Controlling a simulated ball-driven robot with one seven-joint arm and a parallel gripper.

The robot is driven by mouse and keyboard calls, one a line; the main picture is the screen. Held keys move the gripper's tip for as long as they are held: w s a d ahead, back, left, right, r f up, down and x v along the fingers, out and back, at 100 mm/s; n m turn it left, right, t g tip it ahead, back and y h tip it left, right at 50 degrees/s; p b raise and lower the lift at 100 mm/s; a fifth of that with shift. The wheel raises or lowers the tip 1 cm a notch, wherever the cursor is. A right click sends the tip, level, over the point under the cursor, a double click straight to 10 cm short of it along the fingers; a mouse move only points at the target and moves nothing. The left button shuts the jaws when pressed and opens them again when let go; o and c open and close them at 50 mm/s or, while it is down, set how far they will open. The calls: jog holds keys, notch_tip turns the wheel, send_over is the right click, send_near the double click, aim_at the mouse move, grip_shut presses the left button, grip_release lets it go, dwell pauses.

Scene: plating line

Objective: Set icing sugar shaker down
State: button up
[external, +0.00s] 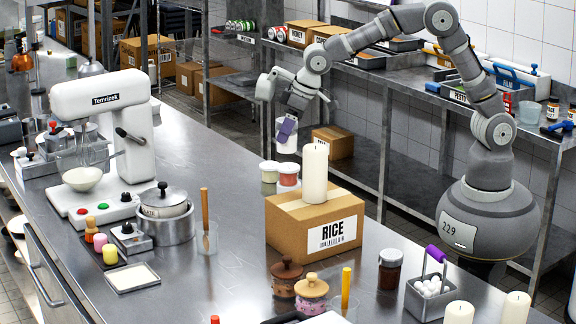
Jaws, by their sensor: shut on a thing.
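My gripper (288,122) hangs down from the arm near the back edge of the steel counter (235,262), left of the tall white candle. It is shut on a white cylinder with a purple part, which looks like the icing sugar shaker (286,145). The shaker is roughly upright and appears to be in the air, above and behind two small lidded tubs. Its label and the exact contact of the fingers are too small to make out.
A lidded pot (166,222) and stand mixer (100,120) stand left. Bare counter lies between.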

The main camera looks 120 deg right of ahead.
jog(key=shift+s+d+f, duration=0.25)
jog(key=shift+s+f, duration=0.05)
jog(key=shift+s, duration=0.3)
jog(key=shift+s+d+f, duration=0.25)
jog(key=shift+s, duration=0.35)
notch_tip(320, 180, down, 14)
jog(key=shift+w+d+f+b, duration=0.5)
jog(key=shift+w+d+f, duration=0.45)
jog(key=shift+w+d, duration=0.95)
jog(key=shift+w+d+f+b, duration=0.5)
jog(key=shift+w+d+f, duration=0.5)
jog(key=shift+w, duration=1.65)
jog(key=shift+w+d+f+b, duration=0.5)
jog(key=shift+w+d+f, duration=0.4)
jog(key=shift+w+d, duration=1)
jog(key=shift+w+a, duration=0.35)
jog(key=shift+f, duration=0.15)
jog(key=o, duration=1.2)
jog(key=shift+c, duration=0.2)
